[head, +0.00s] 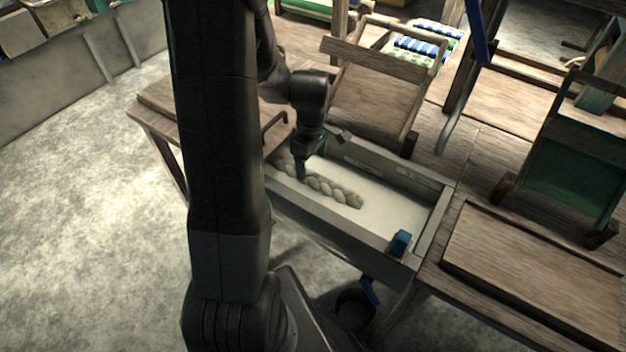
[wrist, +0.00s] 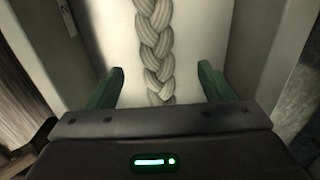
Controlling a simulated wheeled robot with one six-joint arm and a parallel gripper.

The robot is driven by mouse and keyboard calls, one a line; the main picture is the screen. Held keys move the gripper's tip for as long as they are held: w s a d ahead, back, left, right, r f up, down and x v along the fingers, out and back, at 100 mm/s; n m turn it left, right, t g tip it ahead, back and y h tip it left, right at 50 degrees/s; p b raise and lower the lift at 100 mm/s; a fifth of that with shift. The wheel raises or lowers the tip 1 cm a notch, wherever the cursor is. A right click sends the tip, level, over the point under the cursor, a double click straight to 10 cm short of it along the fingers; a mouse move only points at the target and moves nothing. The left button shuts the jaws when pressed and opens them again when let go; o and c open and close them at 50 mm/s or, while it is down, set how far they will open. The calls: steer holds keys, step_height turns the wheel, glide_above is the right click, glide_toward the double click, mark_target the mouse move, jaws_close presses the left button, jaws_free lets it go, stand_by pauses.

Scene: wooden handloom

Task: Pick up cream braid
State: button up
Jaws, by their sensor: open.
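The cream braid (head: 335,190) lies lengthwise on the pale floor of a grey tray (head: 433,222), along its left part. In the wrist view the braid (wrist: 155,45) runs top to bottom between my two green fingers. My gripper (wrist: 160,85) is open, with one finger on each side of the braid and a gap on both sides. In the head view my gripper (head: 301,172) reaches down into the tray over the braid. The braid's left end is partly hidden behind my gripper and arm.
A blue clip-like piece (head: 400,243) sits on the tray's near right rim. A wooden board (head: 540,275) lies to the right. A wooden frame (head: 375,95) stands behind the tray, and a green-panelled frame (head: 570,170) stands at the right. The tray's right part is clear.

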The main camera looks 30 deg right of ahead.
mark_target(313, 176)
steer(key=shift+d+f, duration=0.15)
steer(key=shift+f, duration=1.7)
steer(key=shift+d+f, duration=0.1)
steer(key=shift+f, duration=1.75)
steer(key=c, duration=1.4)
